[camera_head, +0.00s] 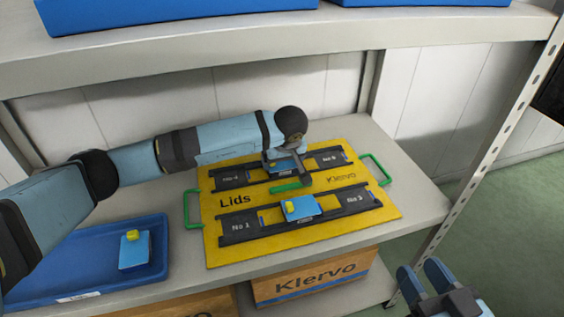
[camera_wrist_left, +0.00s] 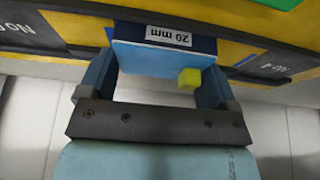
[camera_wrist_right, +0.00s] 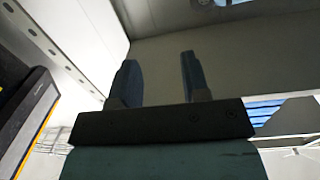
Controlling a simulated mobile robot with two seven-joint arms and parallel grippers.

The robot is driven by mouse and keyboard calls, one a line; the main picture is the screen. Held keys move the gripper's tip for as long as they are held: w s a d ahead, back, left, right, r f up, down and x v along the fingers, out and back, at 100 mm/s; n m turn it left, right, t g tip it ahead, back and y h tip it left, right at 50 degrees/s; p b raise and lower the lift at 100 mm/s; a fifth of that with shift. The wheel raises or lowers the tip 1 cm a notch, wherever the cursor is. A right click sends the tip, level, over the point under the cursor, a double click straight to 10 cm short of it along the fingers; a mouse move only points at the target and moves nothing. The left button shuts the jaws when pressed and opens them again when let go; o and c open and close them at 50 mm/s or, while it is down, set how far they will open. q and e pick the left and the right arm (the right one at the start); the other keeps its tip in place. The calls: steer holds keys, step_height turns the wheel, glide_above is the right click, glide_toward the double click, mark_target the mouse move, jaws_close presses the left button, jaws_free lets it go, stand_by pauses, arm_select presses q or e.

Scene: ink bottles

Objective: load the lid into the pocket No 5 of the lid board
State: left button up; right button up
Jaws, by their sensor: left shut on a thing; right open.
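The yellow lid board (camera_head: 230,255) lies on the shelf with two black rows of pockets. A blue lid (camera_head: 287,162) with a yellow knob is between the fingers of my left gripper (camera_head: 287,170), at the middle of the back row, between the pockets with readable end labels. In the left wrist view the held lid (camera_wrist_left: 160,58) shows a "20 mm" label, with both fingers at its sides. I cannot tell whether it is fully seated. Another blue lid (camera_head: 302,211) sits mid front row. My right gripper (camera_head: 422,272) is open and empty, off the shelf's front right.
A blue tray (camera_head: 60,283) at the left holds a blue lid (camera_head: 134,254) with a yellow knob. Green handles (camera_head: 374,168) stand at the board's sides. An upper shelf (camera_head: 200,50) overhangs behind, and a metal post (camera_head: 490,135) rises at the right. A Klervo box (camera_head: 310,280) is below.

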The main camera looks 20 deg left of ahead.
arm_select(q)
steer(key=shift+r, duration=0.1)
arm_select(e)
steer(key=shift+r, duration=0.15)
arm_select(q)
steer(key=o, duration=0.7)
steer(key=shift+o, duration=0.2)
steer(key=shift+r, duration=0.1)
steer(key=p+v, duration=0.4)
steer(key=v, duration=0.7)
steer(key=shift+s+d+r, duration=0.15)
steer(key=shift+d+r, duration=0.05)
steer(key=shift+r, duration=0.15)
arm_select(e)
steer(key=shift+s+a+r+m, duration=0.2)
steer(key=shift+s+r+m, duration=0.15)
steer(key=shift+r+m, duration=0.15)
steer(key=shift+s+a+r+m, duration=0.15)
steer(key=shift+s+r+m, duration=0.15)
steer(key=shift+r+m, duration=0.2)
